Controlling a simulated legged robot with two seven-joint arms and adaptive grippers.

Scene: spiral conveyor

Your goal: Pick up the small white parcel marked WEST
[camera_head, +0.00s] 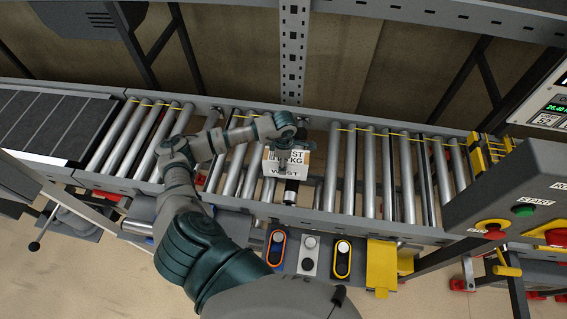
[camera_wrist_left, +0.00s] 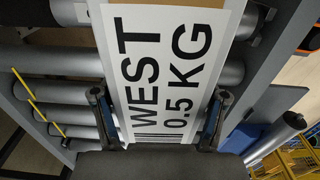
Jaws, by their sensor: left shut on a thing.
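The small white parcel (camera_head: 284,167) marked WEST is at the middle of the roller conveyor (camera_head: 345,185), under my left gripper (camera_head: 287,148). In the left wrist view the parcel (camera_wrist_left: 165,75) shows its label reading WEST 0.5 KG, with a brown part at its top edge. My left gripper (camera_wrist_left: 160,120) has one finger on each side of the parcel and is shut on it. Rollers show beside and below the parcel; I cannot tell whether it is clear of them. My right gripper is not in view.
A dark belt section (camera_head: 45,125) joins the rollers at the left. A control box (camera_head: 520,195) with buttons stands at the right. A yellow bracket (camera_head: 490,152) sits at the right end of the rollers. A metal post (camera_head: 293,50) rises behind the conveyor. Rollers right of the parcel are bare.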

